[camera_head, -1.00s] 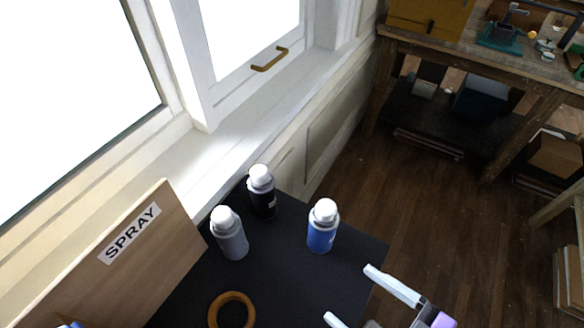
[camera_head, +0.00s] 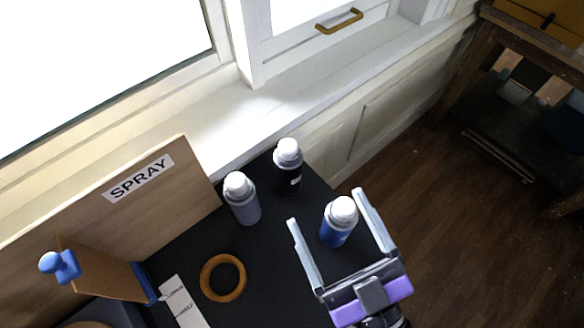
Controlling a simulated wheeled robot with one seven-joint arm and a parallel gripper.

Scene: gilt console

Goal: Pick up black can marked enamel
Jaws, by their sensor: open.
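The black can (camera_head: 288,172) with a white cap stands upright at the back corner of the dark table, near the window sill. A small pale mark shows on its side, too small to read. A grey can (camera_head: 243,203) stands to its left and a blue can (camera_head: 338,226) to its right and nearer, both upright with white caps. My gripper (camera_head: 326,208) is open. Its two fingers show on either side of the blue can in the picture; I cannot tell whether they are at its height. The black can lies beyond the fingertips.
A wooden ring (camera_head: 223,295) lies on the dark table (camera_head: 185,245). A wooden board labelled SPRAY (camera_head: 110,213) stands at the left, with a blue-knobbed piece (camera_head: 62,265) and white label strips (camera_head: 183,304) near it. The window sill (camera_head: 330,85) runs behind. A workbench (camera_head: 530,50) is far right.

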